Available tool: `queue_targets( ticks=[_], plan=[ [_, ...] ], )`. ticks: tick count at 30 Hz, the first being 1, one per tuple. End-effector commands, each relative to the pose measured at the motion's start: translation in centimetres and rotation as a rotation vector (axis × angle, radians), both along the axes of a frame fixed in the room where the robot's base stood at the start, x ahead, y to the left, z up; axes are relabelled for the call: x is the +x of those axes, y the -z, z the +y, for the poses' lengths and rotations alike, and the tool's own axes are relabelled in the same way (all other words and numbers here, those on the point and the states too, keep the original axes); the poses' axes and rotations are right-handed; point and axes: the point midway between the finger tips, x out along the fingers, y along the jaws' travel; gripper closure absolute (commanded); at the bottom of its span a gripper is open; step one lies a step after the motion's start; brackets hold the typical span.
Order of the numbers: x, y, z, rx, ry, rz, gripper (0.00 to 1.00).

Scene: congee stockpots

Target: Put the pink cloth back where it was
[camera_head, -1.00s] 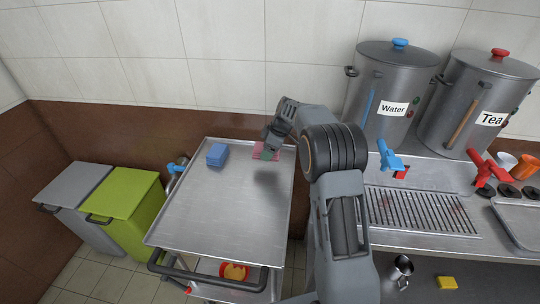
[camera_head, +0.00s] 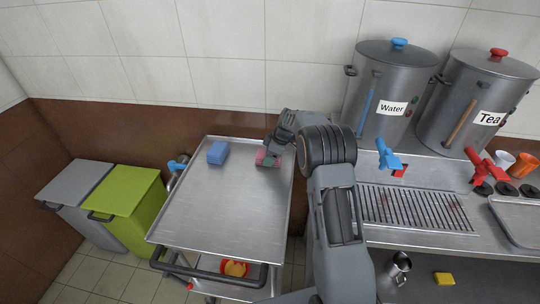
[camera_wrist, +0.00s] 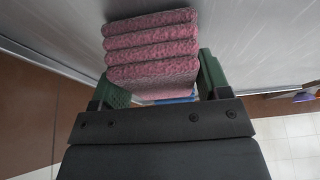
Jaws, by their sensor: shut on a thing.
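The pink cloth (camera_wrist: 152,48) is a folded, layered stack between the green fingers of my gripper (camera_wrist: 155,88) in the wrist view. My gripper is shut on it. In the head view, my gripper (camera_head: 270,158) is low over the back right part of the steel trolley top (camera_head: 215,205). The cloth (camera_head: 261,161) shows there as a small pink patch, partly hidden by my gripper. It is at or very near the tray surface; I cannot tell whether it touches.
A blue block (camera_head: 217,153) lies at the trolley's back left. The counter with the Water urn (camera_head: 392,85) and Tea urn (camera_head: 480,100) stands to the right. Grey (camera_head: 75,185) and green (camera_head: 125,195) bins stand left. The middle and front of the trolley top are clear.

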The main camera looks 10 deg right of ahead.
Motion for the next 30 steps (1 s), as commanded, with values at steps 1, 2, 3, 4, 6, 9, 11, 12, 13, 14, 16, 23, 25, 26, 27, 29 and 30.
queue_targets(
  ticks=[1,2,3,4,6,9,11,12,13,14,16,23,25,26,27,29,30],
  plan=[
    [0.0,0.2,0.0,0.000,0.000,0.000,0.52],
    [0.0,0.3,0.0,0.000,0.000,0.000,0.52],
    [0.0,0.2,0.0,0.000,0.000,0.000,0.27],
    [0.0,0.1,0.0,0.000,0.000,0.000,0.24],
    [0.0,0.1,0.0,0.000,0.000,0.000,0.17],
    [0.0,0.1,0.0,0.000,0.000,0.000,0.07],
    [0.0,0.1,0.0,0.000,0.000,0.000,0.05],
    [0.0,0.1,0.0,0.000,0.000,0.000,0.05],
    [0.0,0.1,0.0,0.000,0.000,0.000,0.05],
    [0.0,0.1,0.0,0.000,0.000,0.000,0.05],
    [0.0,0.1,0.0,0.000,0.000,0.000,0.05],
    [-0.1,-1.5,-0.6,-0.001,0.002,-0.005,0.05],
    [-0.3,-2.6,-1.0,-0.001,0.002,-0.005,0.05],
    [-0.4,-3.2,-1.2,-0.001,0.001,-0.006,0.05],
    [-0.5,-3.9,-1.5,-0.001,0.001,-0.006,0.05],
    [-0.7,-5.1,-2.0,-0.001,0.001,-0.006,0.05],
    [-0.8,-5.7,-2.2,-0.001,0.001,-0.005,0.05]
  ],
)
